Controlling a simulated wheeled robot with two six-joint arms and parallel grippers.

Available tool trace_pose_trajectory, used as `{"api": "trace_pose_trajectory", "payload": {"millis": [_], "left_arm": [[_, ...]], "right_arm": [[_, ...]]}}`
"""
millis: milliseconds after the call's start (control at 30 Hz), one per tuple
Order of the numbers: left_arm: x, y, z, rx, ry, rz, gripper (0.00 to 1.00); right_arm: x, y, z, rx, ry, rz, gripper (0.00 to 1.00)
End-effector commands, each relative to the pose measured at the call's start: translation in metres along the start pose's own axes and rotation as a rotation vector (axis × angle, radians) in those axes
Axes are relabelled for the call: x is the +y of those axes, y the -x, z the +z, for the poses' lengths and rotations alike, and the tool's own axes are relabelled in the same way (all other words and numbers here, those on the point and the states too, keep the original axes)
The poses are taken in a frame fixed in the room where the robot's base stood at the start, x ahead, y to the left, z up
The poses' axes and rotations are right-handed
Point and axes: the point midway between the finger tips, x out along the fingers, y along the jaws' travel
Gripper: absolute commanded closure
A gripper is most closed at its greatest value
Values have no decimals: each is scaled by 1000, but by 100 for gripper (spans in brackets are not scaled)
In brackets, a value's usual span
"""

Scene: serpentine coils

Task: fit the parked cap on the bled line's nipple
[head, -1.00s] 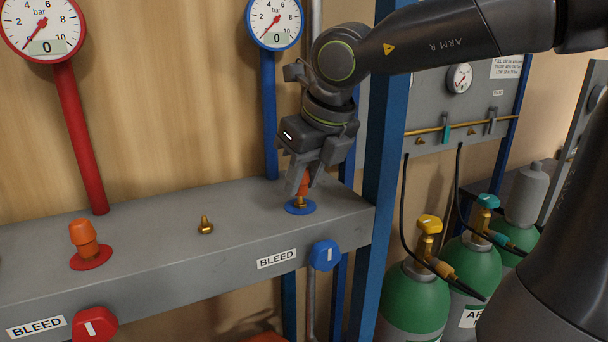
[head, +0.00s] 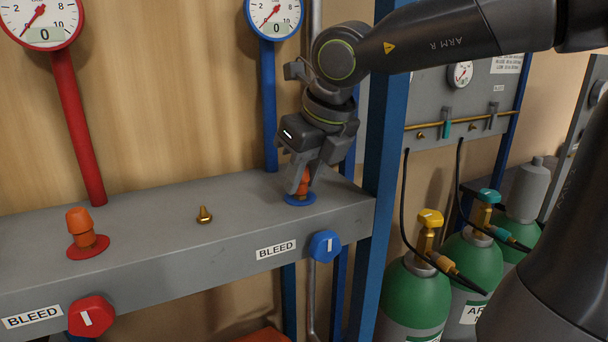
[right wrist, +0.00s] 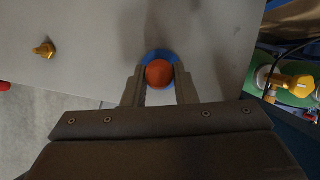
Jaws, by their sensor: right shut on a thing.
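An orange cap (head: 304,186) sits low over the blue disc (head: 300,199) on the grey shelf, below the blue gauge. My right gripper (head: 303,182) is shut on this cap. In the right wrist view the cap (right wrist: 159,73) lies between the two fingers (right wrist: 159,88), with the blue ring around it. The brass nipple under it is hidden. Another orange cap (head: 82,229) stands on the red disc (head: 88,247) at the left. A bare brass nipple (head: 204,215) stands between them; the right wrist view also shows it (right wrist: 44,49). My left gripper is not in view.
A blue BLEED knob (head: 325,245) and a red BLEED knob (head: 91,316) are on the shelf's front face. A blue post (head: 378,170) stands right of the gripper. Green gas cylinders (head: 414,300) stand beyond it.

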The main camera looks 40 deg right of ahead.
Motion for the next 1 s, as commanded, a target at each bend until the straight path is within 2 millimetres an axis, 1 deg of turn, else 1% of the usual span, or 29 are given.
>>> {"api": "trace_pose_trajectory", "payload": {"millis": [133, 167, 333, 600, 733, 867, 1000], "left_arm": [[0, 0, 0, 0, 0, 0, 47], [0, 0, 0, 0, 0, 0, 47], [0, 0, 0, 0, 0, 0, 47], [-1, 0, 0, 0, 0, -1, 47], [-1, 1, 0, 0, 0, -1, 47], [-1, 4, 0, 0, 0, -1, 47], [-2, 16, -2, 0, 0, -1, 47]], "right_arm": [[1, -2, -3, 10, 1, 2, 100], [1, -2, -3, 11, 1, 2, 72], [1, -2, -3, 10, 1, 2, 50], [1, -1, -2, 7, 1, 1, 49], [0, 7, -1, 4, 0, 1, 49], [1, 29, 0, 1, 0, 2, 49], [1, 65, 1, -1, 1, 3, 49]]}}
